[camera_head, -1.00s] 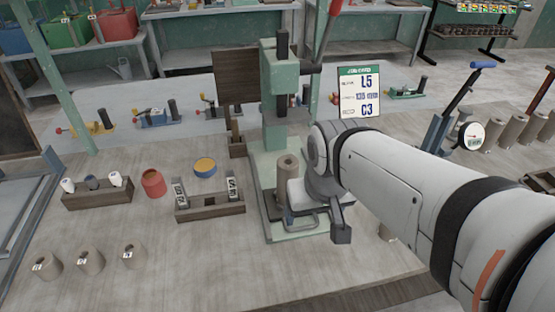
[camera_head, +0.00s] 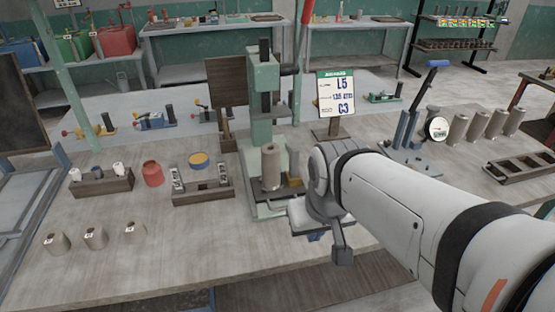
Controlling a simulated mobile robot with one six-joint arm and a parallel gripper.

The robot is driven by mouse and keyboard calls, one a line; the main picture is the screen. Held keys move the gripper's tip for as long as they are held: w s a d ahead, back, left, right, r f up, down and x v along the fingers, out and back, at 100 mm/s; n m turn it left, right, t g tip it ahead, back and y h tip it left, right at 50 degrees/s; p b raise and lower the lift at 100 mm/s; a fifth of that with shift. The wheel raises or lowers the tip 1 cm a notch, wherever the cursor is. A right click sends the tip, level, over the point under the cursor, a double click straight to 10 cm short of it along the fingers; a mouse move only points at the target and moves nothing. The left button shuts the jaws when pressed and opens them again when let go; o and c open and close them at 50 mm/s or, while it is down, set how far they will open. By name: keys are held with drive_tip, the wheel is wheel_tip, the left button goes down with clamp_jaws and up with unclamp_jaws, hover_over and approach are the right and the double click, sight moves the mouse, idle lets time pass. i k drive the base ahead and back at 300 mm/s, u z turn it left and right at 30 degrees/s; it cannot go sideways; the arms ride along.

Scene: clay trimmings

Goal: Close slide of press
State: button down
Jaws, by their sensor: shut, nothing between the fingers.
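The press (camera_head: 262,100) is a pale green upright frame with a dark ram, standing on the bench. At its foot is a low green base with the slide (camera_head: 258,207), partly covered by my wrist. A tall clay cylinder (camera_head: 270,168) stands upright at the front of the press. My gripper (camera_head: 316,236) is shut and empty at the front right of the press base, mostly hidden under my wrist. I cannot tell whether it touches the slide, or how far out the slide is.
A sign (camera_head: 336,95) stands right of the press. A wooden rack (camera_head: 202,190) and a red pot (camera_head: 153,174) are to its left. Several clay cylinders (camera_head: 480,126) and a lever device (camera_head: 412,130) are at right. Bench front is clear between the left cylinders (camera_head: 95,238) and my arm.

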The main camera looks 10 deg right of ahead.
sight(294, 188)
drive_tip(key=z, duration=1.35)
drive_tip(key=k, duration=1.1)
drive_tip(key=u, duration=0.75)
drive_tip(key=i, duration=1)
drive_tip(key=u, duration=0.05)
